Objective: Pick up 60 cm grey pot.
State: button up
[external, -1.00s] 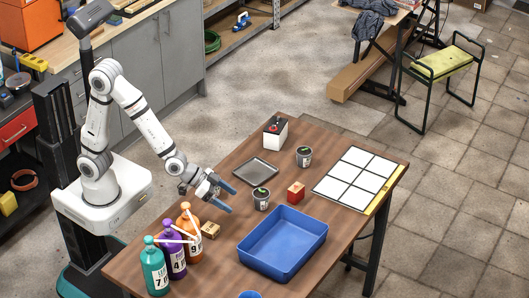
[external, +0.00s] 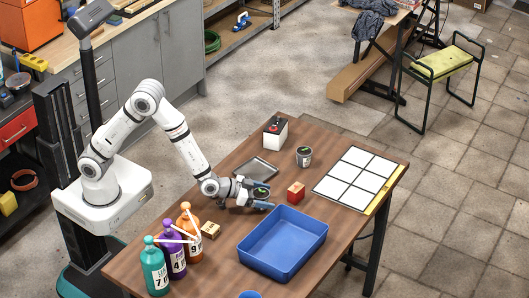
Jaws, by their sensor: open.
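Two small grey pots with pale labels and dark green tops stand on the wooden table. One grey pot (external: 304,157) stands near the back, right of the grey tray. The other grey pot (external: 261,191) is between the blue fingers of my gripper (external: 263,195). The fingers are open around it, one on the far side and one on the near side. They partly hide this pot. I cannot tell whether a finger touches it. The label numbers are too small to read, so I cannot tell which pot is the 60.
A red block (external: 296,192) is just right of my gripper. A blue bin (external: 283,243) lies in front. A grey tray (external: 256,169) is behind my gripper. Several pump bottles (external: 178,253) and a wooden block (external: 210,230) stand left. A white-squared panel (external: 359,178) lies right.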

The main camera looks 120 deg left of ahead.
jog(key=shift+w+a+f, duration=0.1)
jog(key=shift+w+a, duration=0.15)
jog(key=shift+c, duration=0.2)
jog(key=c, duration=1.1)
